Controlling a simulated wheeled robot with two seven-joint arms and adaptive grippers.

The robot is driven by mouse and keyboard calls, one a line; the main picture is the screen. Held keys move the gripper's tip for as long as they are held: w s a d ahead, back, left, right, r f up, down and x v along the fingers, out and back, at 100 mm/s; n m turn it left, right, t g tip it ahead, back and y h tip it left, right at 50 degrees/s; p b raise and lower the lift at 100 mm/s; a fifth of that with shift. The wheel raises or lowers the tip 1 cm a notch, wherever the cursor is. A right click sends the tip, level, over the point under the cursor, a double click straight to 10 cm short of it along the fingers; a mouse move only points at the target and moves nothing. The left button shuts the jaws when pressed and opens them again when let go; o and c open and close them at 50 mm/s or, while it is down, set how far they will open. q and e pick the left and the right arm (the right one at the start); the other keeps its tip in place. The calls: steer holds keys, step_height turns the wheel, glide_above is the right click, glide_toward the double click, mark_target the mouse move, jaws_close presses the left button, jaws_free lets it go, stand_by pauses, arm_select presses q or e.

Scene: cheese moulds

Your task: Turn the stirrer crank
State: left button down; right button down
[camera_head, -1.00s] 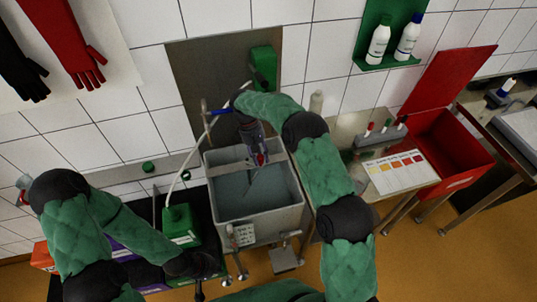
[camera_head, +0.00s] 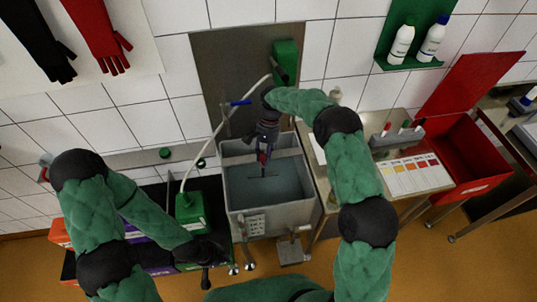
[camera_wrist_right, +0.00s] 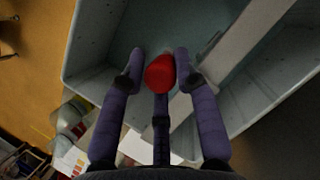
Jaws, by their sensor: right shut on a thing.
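The grey vat (camera_head: 233,195) stands below the wall panel and holds bluish liquid (camera_head: 285,178), with a pale crossbar (camera_head: 290,152) over it. My right gripper (camera_head: 263,168) points down over the vat. In the right wrist view, my right gripper (camera_wrist_right: 160,62) is shut on the red crank knob (camera_wrist_right: 160,74), one finger on each side of it. The pale crossbar (camera_wrist_right: 240,45) runs beneath. The crank arm under the knob is mostly hidden. My left gripper (camera_head: 205,279) hangs low at left, apart from the vat; its fingers are too dark to read.
A green canister (camera_head: 190,215) with a white hose stands left of the vat. A steel table (camera_head: 400,205) with a colour chart (camera_head: 410,175) and an open red box (camera_head: 462,150) is at right. A blue-handled tap (camera_head: 240,103) sits behind the vat.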

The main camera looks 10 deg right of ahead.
steer(key=shift+w+a+r+m+t+y+p, duration=0.15)
steer(key=shift+a+m+t+y, duration=0.3)
steer(key=shift+m, duration=0.75)
steer(key=shift+w+a+m+t+y+p, duration=0.1)
steer(key=shift+w+a+m+t+y, duration=0.15)
steer(key=shift+a+m, duration=0.7)
steer(key=shift+w+a+r+m+t+y+p, duration=0.1)
steer(key=shift+w+a+m+t+y+p, duration=0.2)
steer(key=shift+m, duration=1.15)
steer(key=shift+f, duration=0.1)
steer(key=c, duration=1)
jaws_free()
steer(key=shift+s, duration=0.1)
steer(key=shift+f, duration=0.1)
steer(key=shift+s, duration=0.1)
